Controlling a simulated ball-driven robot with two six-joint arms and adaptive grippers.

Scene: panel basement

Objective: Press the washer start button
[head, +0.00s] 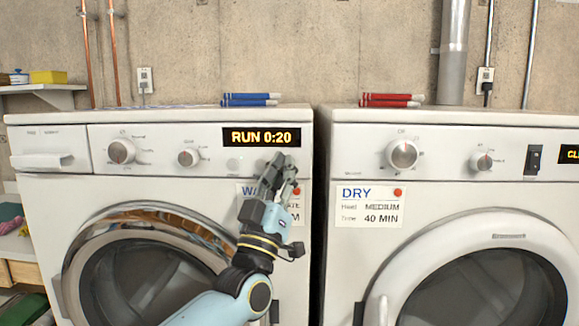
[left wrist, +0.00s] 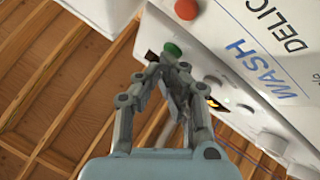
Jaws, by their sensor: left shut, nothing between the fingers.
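The white washer (head: 60,190) stands at the left, its display (head: 261,137) reading "RUN 0:20". My left gripper (head: 282,162) is shut and empty in front of the washer's control panel, just below the display's right part. It overlaps the WASH card (head: 246,191) and hides much of it. In the left wrist view, a round green button (left wrist: 172,49) shows just beyond the gripper's fingertips (left wrist: 167,65). I cannot tell whether they touch it. In the head view the green button is hidden behind the gripper. My right gripper is not in view.
A dryer (head: 445,190) with a DRY card (head: 370,206) stands to the right across a narrow gap. The washer's knobs (head: 122,151) are left of the gripper.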

